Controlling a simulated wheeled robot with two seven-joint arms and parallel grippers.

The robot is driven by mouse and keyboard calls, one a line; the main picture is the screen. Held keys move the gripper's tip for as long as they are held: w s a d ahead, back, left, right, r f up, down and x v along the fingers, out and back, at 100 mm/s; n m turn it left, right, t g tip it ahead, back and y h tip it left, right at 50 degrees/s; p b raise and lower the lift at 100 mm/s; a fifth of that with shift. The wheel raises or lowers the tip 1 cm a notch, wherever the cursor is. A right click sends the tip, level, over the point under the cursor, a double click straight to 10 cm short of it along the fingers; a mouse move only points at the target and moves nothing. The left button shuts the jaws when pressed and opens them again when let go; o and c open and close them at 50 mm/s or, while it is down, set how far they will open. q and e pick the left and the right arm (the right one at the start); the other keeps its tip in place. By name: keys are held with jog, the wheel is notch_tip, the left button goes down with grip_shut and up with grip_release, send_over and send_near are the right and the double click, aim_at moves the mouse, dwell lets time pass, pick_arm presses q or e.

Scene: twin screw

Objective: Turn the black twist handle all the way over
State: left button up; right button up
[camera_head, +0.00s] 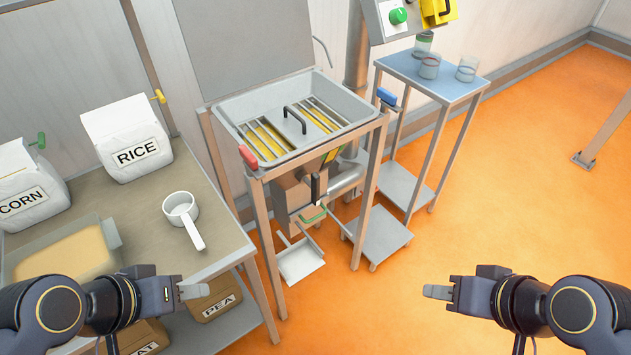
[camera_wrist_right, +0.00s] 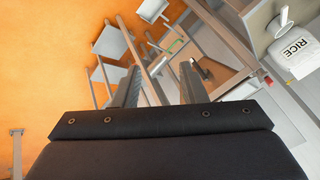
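A black upright lever (camera_head: 315,187) stands on the front of the machine below the hopper, above a green handle (camera_head: 313,214). A black bar handle (camera_head: 295,118) lies across the yellow-barred grate inside the hopper. I cannot tell which of these is the twist handle. My left gripper (camera_head: 190,292) is over the left table's front edge, far from both; its opening is not clear. My right gripper (camera_head: 438,292) is over the orange floor, far right of the machine. In the right wrist view its two fingers (camera_wrist_right: 160,85) are apart with nothing gripped.
The grey hopper (camera_head: 225,113) has a red handle (camera_head: 248,157) and a blue handle (camera_head: 387,96) at its sides. The left table (camera_head: 150,215) bears a white scoop (camera_head: 184,215) and RICE and CORN bags. A blue-topped table (camera_head: 440,75) holds jars. The right floor is mostly clear.

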jog(key=w+d+f+t+h+b, duration=0.1)
jog(key=w+f+t+b, duration=0.1)
jog(key=w+f+b, duration=0.45)
jog(key=n+t+y+b, duration=0.7)
jog(key=n+y+b, duration=0.15)
jog(key=b, duration=1.95)
send_near(311, 178)
jog(key=w, duration=0.1)
jog(key=w+a+f+h, duration=0.1)
jog(key=w, duration=0.1)
jog(key=shift+a+f, duration=0.1)
jog(key=shift+f, duration=0.15)
jog(key=shift+w+a+r, duration=0.1)
jog(key=shift+a, duration=0.15)
jog(key=b+x, duration=0.1)
jog(key=x, duration=0.6)
jog(key=shift+w+a+r, duration=0.15)
